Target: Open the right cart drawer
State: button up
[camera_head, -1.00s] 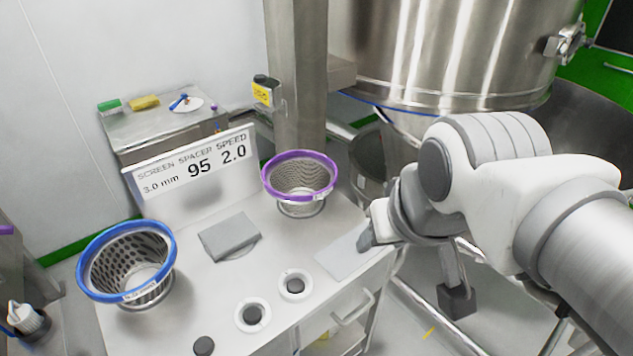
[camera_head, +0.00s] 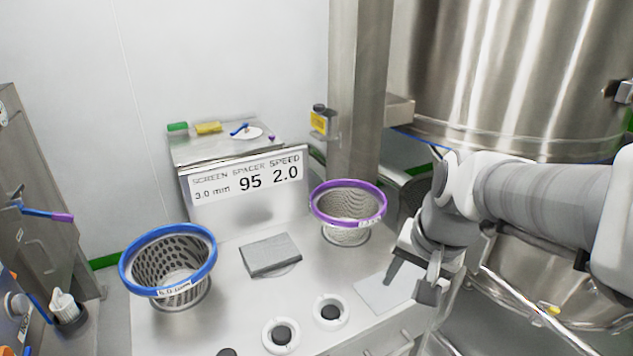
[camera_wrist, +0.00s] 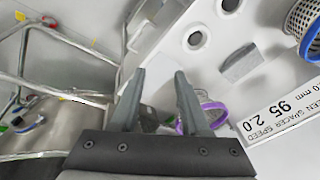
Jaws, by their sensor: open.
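The right cart drawer (camera_head: 385,339) is at the bottom edge of the head view, in the front of the steel cart (camera_head: 235,318). Only a small upper part of its front and handle shows, so I cannot tell whether it is shut. My gripper (camera_head: 412,278) is above the cart's right front corner, over a pale sheet (camera_head: 372,295), apart from the handle. In the wrist view, its two fingers (camera_wrist: 160,75) are spread with nothing between them.
The cart top carries a blue-rimmed screen basket (camera_head: 168,262), a purple-rimmed basket (camera_head: 348,208), a grey block (camera_head: 270,255) and white rings (camera_head: 331,311). A sign (camera_head: 247,182) stands behind. A large steel vessel (camera_head: 500,75) and metal tubing (camera_head: 520,290) are at the right.

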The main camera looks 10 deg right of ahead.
aim_at(398, 352)
jog(key=w+d+f+m+g+b, duration=0.1)
jog(key=d+f+m+b, duration=0.15)
jog(key=f, duration=0.35)
jog(key=w+d+f+m+g+b, duration=0.1)
jog(key=d+f+m, duration=0.3)
jog(key=f, duration=0.2)
jog(key=w+f+b, duration=0.1)
jog(key=f+b, duration=0.1)
jog(key=f, duration=0.3)
jog(key=w+f+b, duration=0.1)
jog(key=f+b, duration=0.1)
jog(key=f, duration=0.4)
jog(key=w+a+f+b, duration=0.1)
jog(key=f+b, duration=0.1)
jog(key=f, duration=0.3)
jog(key=shift+f, duration=0.3)
grip_shut()
